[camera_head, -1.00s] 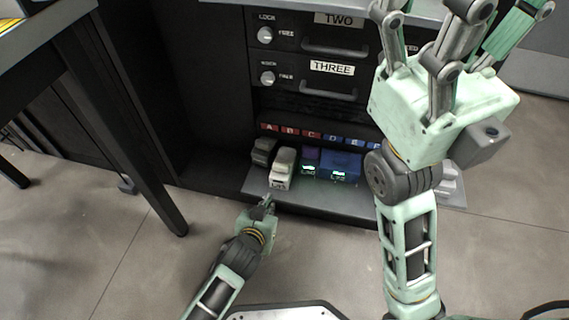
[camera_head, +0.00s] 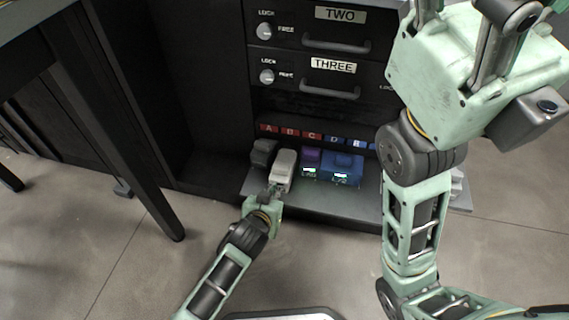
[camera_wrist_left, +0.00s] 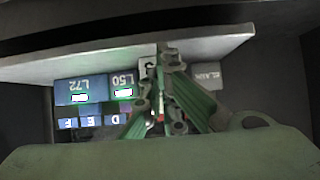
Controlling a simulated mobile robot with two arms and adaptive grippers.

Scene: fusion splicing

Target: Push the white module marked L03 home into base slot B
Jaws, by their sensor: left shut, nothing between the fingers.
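The white module (camera_head: 284,166) stands on the grey base shelf (camera_head: 325,203), below the red B label (camera_head: 290,132). Its front end sticks out farther than the purple module (camera_head: 310,160) on its right. Its marking is not readable. My left gripper (camera_head: 273,191) is shut and empty, with its fingertips at the module's front end, seemingly touching it. In the left wrist view a pale part of the module (camera_wrist_left: 147,68) shows beside the left gripper (camera_wrist_left: 160,92), which hides the rest. The inside of slot B is hidden. My right gripper (camera_head: 455,22) points up, its fingertips cut off.
A dark grey module (camera_head: 263,153) stands close on the left under A. A blue module (camera_head: 344,170) stands beyond the purple one. Drawers TWO (camera_head: 338,30) and THREE (camera_head: 335,76) are above.

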